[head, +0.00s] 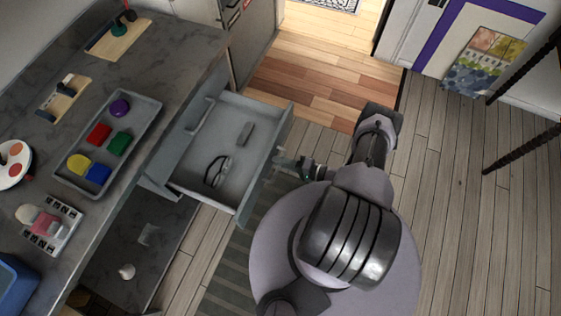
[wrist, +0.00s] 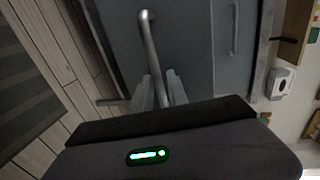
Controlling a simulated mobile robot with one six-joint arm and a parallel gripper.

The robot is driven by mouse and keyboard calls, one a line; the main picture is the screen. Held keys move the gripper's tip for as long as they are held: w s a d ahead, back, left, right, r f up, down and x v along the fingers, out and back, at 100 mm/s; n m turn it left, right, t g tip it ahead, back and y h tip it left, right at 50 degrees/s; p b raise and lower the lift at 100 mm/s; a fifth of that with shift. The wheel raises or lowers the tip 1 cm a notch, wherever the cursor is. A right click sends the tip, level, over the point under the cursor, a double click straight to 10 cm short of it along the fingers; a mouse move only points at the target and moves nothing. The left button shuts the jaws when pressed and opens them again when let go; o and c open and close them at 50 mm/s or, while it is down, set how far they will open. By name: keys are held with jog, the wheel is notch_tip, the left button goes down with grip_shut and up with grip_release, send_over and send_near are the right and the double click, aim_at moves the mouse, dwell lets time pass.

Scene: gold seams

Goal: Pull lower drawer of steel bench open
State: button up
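The lower drawer (head: 232,135) of the steel bench is pulled well out, and its inside shows in the head view. It holds dark-framed glasses (head: 218,171) and a small grey block (head: 244,134). In the wrist view its front carries a vertical bar handle (wrist: 150,42). My gripper (wrist: 160,90) has one finger on each side of this bar, close against it, and looks shut on it. In the head view my gripper (head: 298,167) is at the drawer's outer front, and the handle is mostly hidden there. A second handle (wrist: 235,28) shows on a panel further back.
The dark bench top (head: 180,60) bears a grey tray (head: 62,168) with several coloured pieces. A lower shelf (head: 165,235) holds small items. My base stands close to the drawer front. Wood floor (head: 450,200) is clear to the right.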

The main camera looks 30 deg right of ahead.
dwell(0.3)
jog(key=p+v, duration=0.3)
jog(key=v, duration=1.4)
jog(key=shift+s, duration=0.2)
jog(key=shift+d, duration=0.1)
